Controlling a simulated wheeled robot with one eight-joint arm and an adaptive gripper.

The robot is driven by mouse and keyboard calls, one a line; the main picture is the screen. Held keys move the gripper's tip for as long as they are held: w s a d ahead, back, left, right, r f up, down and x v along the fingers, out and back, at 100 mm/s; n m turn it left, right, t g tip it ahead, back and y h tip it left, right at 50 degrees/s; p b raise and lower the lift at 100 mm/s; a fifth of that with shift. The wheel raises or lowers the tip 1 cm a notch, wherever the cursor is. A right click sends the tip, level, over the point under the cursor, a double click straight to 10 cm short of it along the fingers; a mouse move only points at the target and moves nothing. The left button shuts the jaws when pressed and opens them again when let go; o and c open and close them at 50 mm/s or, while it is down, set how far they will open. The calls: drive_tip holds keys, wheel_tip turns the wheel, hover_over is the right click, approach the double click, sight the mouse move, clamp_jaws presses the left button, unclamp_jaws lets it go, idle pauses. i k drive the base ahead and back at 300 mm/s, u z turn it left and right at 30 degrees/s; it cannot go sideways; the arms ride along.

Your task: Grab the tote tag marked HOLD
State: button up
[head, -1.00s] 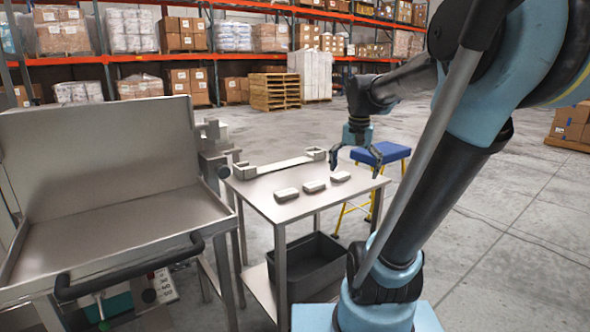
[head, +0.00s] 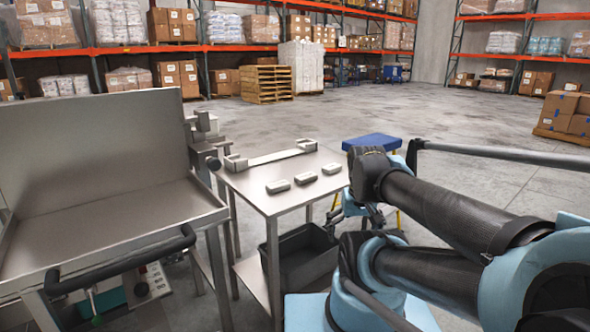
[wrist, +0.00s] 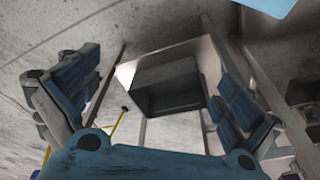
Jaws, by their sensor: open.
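Three small pale grey blocks, which look like the tote tags, lie in a slanting row on the steel table (head: 262,205): a left one (head: 278,186), a middle one (head: 305,178) and a right one (head: 331,168). Any marking on them is too small to read, so I cannot tell which says HOLD. My gripper (head: 376,217) is low beside the table's right edge, apart from the tags and partly hidden by my arm. In the wrist view my gripper (wrist: 150,75) has its fingers spread wide with nothing between them. No tag shows there.
A grey bin (head: 305,258) stands on the table's lower shelf. A pale bracket-like fixture (head: 278,156) lies along the table's back edge. A blue step stool (head: 371,142) stands behind right. A steel tray stand (head: 110,215) is at left. Open floor lies right.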

sight(304, 178)
drive_tip(key=z, duration=0.5)
drive_tip(key=k, duration=1.45)
drive_tip(key=u, duration=0.5)
drive_tip(key=i, duration=1)
